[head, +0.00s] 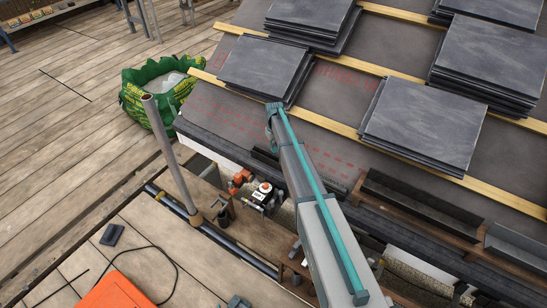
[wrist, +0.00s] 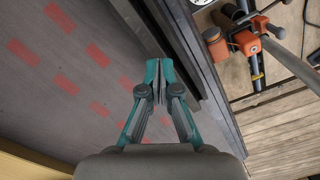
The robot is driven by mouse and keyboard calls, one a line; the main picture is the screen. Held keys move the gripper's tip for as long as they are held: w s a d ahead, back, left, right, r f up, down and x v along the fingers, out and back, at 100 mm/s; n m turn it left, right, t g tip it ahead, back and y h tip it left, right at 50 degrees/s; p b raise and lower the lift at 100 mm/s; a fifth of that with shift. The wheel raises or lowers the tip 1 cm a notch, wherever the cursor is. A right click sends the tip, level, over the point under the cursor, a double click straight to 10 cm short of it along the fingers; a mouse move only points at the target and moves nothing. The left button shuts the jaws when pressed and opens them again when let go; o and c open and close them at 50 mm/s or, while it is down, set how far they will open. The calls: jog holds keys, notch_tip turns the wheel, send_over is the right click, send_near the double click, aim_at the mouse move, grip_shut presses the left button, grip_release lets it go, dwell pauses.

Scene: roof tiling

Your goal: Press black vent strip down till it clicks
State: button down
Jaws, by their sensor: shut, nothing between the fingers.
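The black vent strip (head: 215,139) runs along the lower edge of the roof in the head view, and my arm crosses in front of part of it. In the wrist view the dark strip (wrist: 176,38) runs diagonally along the edge of the grey underlay. My gripper (wrist: 158,68) is shut and empty, its teal fingertips together beside the strip's roof-side edge. I cannot tell whether they touch it. In the head view my arm's end is over the lower roof, and the fingers are mostly hidden. Whether the strip is fully seated cannot be told.
Stacks of slate tiles (head: 265,68) rest on wooden battens (head: 340,122) up the roof. An orange tool (wrist: 246,42) and a pipe (head: 172,155) stand beyond the eave. A green bag (head: 147,97) sits on the planks at left. Dark gutter pieces (head: 420,203) lie at right.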

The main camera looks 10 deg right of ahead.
jog(key=shift+f+b, duration=0.4)
jog(key=shift+f, duration=0.75)
dwell(0.6)
jog(key=shift+r, duration=0.1)
notch_tip(320, 180, up, 9)
jog(key=p, duration=0.3)
dwell(1.0)
dwell(0.4)
jog(key=s+f+m+g, duration=0.1)
jog(key=s+f, duration=0.4)
jog(key=s, duration=0.7)
jog(key=s+f+m+g, duration=0.1)
jog(key=s+f, duration=0.4)
jog(key=s, duration=0.6)
jog(key=s+f+m, duration=0.1)
jog(key=s+f, duration=0.4)
jog(key=s, duration=0.7)
jog(key=s+f+g, duration=0.3)
jog(key=s+g, duration=0.1)
jog(key=s, duration=3.1)
jog(key=shift+s+f+g, duration=0.15)
jog(key=shift+s+g, duration=0.05)
jog(key=shift+g, duration=0.2)
